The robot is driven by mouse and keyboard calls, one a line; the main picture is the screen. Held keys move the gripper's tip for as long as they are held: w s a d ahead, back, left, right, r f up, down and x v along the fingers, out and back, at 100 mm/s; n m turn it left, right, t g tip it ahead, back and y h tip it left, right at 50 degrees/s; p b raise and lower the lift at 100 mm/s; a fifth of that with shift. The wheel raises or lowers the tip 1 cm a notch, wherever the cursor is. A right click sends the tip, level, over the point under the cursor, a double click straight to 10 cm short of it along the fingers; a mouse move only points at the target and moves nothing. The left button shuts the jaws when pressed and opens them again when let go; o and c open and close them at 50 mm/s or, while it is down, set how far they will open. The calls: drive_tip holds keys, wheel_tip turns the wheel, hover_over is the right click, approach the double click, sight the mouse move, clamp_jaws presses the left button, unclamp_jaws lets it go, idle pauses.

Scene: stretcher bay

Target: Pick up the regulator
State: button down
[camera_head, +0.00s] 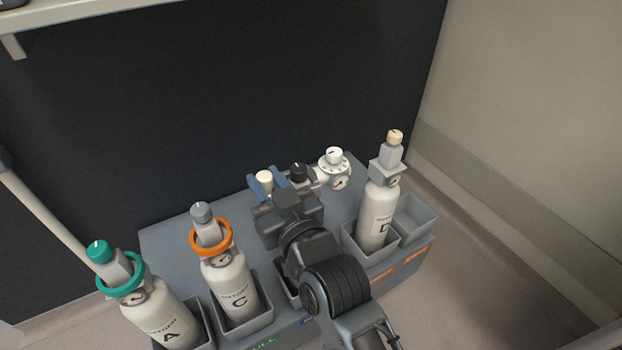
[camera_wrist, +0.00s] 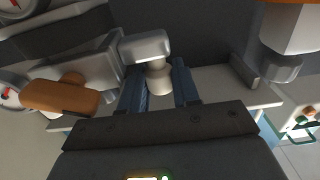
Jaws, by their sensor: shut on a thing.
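My gripper (camera_head: 270,183) has blue fingers, shut on part of the regulator. In the wrist view the fingers (camera_wrist: 159,88) stand on both sides of a pale, rounded part. My wrist and arm hide the regulator's lower side, so I cannot tell whether it rests on anything.
The grey rack (camera_head: 170,238) holds white oxygen cylinders A (camera_head: 165,312), C (camera_head: 230,283) and D (camera_head: 378,212) upright. A has a teal ring and C an orange ring. An empty compartment (camera_head: 410,214) is at the right end. A dark wall stands behind.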

drive_tip(key=shift+r+p, duration=3.35)
drive_tip(key=shift+r, duration=0.85)
